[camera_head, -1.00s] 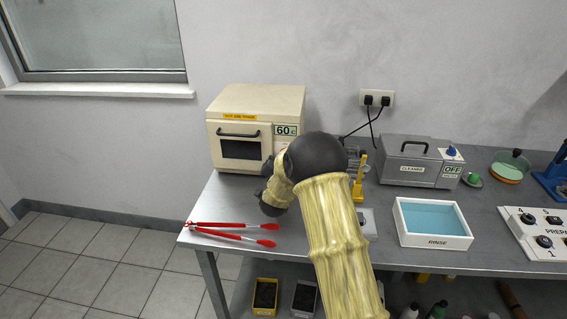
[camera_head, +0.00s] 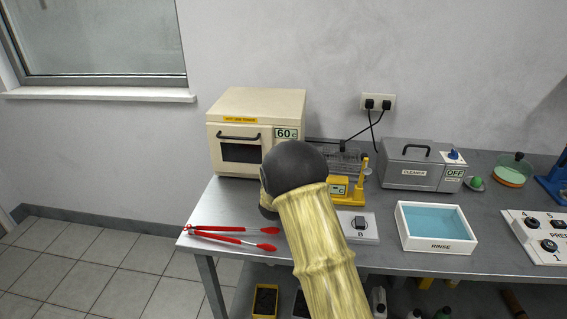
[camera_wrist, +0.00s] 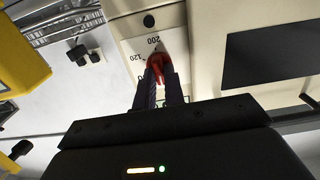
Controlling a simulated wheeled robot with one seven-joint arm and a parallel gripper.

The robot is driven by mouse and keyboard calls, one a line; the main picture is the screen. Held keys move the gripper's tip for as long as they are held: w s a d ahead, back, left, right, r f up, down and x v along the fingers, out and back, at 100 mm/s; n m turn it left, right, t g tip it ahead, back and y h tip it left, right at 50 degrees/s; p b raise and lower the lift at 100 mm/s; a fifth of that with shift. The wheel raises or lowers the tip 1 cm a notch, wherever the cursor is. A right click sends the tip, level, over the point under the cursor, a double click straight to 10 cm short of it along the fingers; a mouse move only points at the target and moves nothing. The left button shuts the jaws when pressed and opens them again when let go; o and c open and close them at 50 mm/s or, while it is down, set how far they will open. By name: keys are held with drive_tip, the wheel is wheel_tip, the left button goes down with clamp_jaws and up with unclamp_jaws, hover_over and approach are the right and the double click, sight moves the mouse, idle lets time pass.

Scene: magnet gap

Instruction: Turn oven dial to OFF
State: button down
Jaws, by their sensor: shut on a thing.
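The cream oven (camera_head: 258,104) stands at the back left of the bench, with a small display reading 60 C (camera_head: 286,133) on its front. Its dial is hidden behind my arm in the head view. In the wrist view the red dial (camera_wrist: 158,64) sits on a pale scale plate (camera_wrist: 137,48) marked 200 and 120, among other marks. My gripper (camera_wrist: 160,72) is shut on the red dial, one dark finger on each side. The fingers cover part of the scale, and I cannot tell exactly where the dial points.
Red tongs (camera_head: 232,236) lie at the bench's front left.

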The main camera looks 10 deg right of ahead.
drive_tip(key=c, duration=1.5)
unclamp_jaws()
wheel_tip(320, 180, up, 10)
drive_tip(key=shift+f, duration=0.1)
